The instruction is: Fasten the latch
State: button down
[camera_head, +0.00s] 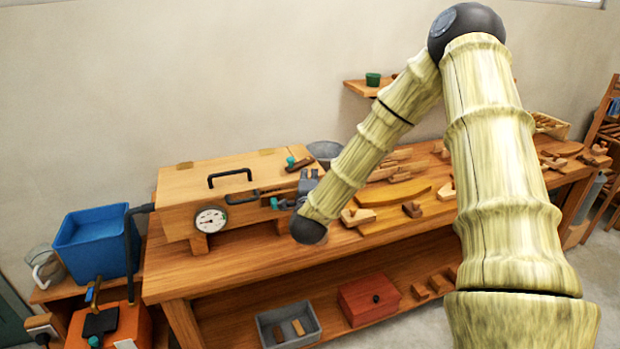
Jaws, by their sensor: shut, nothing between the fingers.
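A long wooden box (176,218) with a closed lid stands on the workbench. A black handle (230,176) is on the lid and a round gauge (210,219) is on the front. A dark latch-like fitting (242,198) sits on the front below the lid edge; its exact setting is too small to tell. A teal knob (275,203) shows at the front's right part, close to my gripper. My gripper (305,184) is shut and empty at the box's right end, partly hidden by my arm. Whether it touches the box cannot be told.
A second teal knob (290,160) is on top near the lid's right end. A blue bin (95,245) and an orange unit (115,325) stand left. Wooden pieces (400,193) lie right on the bench. A grey tray (288,325) and red box (369,300) are on the lower shelf.

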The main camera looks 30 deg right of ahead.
aim_at(301, 166)
jog(key=shift+w+d+p, duration=0.25)
jog(key=shift+w+p, duration=0.5)
jog(key=shift+w, duration=0.8)
jog(key=shift+w+d+p, duration=0.2)
jog(key=shift+w+p, duration=0.55)
jog(key=shift+w, duration=0.8)
jog(key=shift+d, duration=0.1)
